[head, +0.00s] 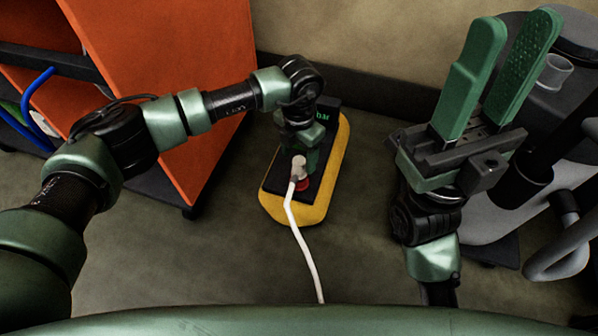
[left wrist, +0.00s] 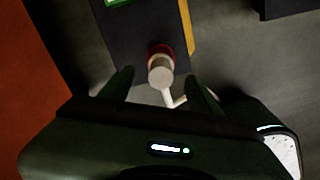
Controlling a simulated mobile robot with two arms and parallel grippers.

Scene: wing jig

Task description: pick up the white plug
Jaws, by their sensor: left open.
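The white plug (head: 298,168) stands on the dark top of a yellow-edged unit (head: 322,184), with a white cable (head: 303,243) running from it toward me. In the left wrist view the plug (left wrist: 161,70) sits over a red ring, just beyond and between my fingertips.
An orange cabinet (head: 185,75) with open shelves stands at the left. Dark and grey equipment (head: 505,215) with a thick grey hose stands at the right. The floor (head: 225,250) around the unit is mostly clear. A wall lies behind.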

